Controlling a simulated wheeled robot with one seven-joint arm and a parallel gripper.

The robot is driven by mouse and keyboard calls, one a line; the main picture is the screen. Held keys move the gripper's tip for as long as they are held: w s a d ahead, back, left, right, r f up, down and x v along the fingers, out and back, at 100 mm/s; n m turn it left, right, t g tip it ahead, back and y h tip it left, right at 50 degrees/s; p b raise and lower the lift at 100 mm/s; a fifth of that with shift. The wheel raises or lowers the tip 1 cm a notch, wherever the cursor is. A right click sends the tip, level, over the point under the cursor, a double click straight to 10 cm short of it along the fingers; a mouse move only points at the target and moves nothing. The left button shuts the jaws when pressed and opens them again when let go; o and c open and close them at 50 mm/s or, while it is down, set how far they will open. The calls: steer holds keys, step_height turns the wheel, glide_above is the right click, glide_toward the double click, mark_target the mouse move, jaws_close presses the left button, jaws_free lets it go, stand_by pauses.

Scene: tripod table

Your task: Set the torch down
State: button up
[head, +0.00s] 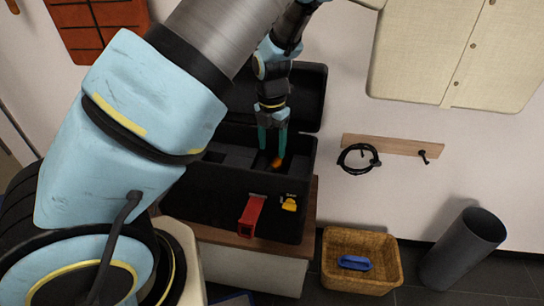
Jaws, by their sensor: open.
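My gripper (269,148) points down into the open black toolbox (225,203), its two teal fingers apart. A small orange thing (276,162) shows at the lower end of the right finger, inside the box. It may be part of the torch, but too little shows to be sure. I cannot tell whether the finger touches it. The rest of the box's inside is dark and partly hidden by my arm.
The toolbox stands on a wooden-topped cabinet (311,205), with red (252,215) and yellow (289,203) parts at its front. Its raised lid (308,95) is behind my gripper. A wicker basket (340,285) holding a blue thing (355,263) and a dark cylinder (463,249) are right.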

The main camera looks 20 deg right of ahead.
mark_target(272, 165)
step_height(272, 165, up, 5)
steer(key=s+a+r+m, duration=0.2)
steer(key=a+r+m, duration=0.2)
steer(key=a+m, duration=0.9)
steer(key=s+a+r+m+t, duration=0.1)
steer(key=a+r+m, duration=0.3)
steer(key=a+m, duration=0.9)
steer(key=shift+s+a+r+t, duration=0.2)
steer(key=shift+s+r+t, duration=0.15)
steer(key=shift+s, duration=0.3)
steer(key=shift+r+p, duration=0.1)
steer(key=shift+p, duration=0.2)
step_height(272, 165, up, 3)
steer(key=p, duration=0.2)
steer(key=shift+p, duration=0.4)
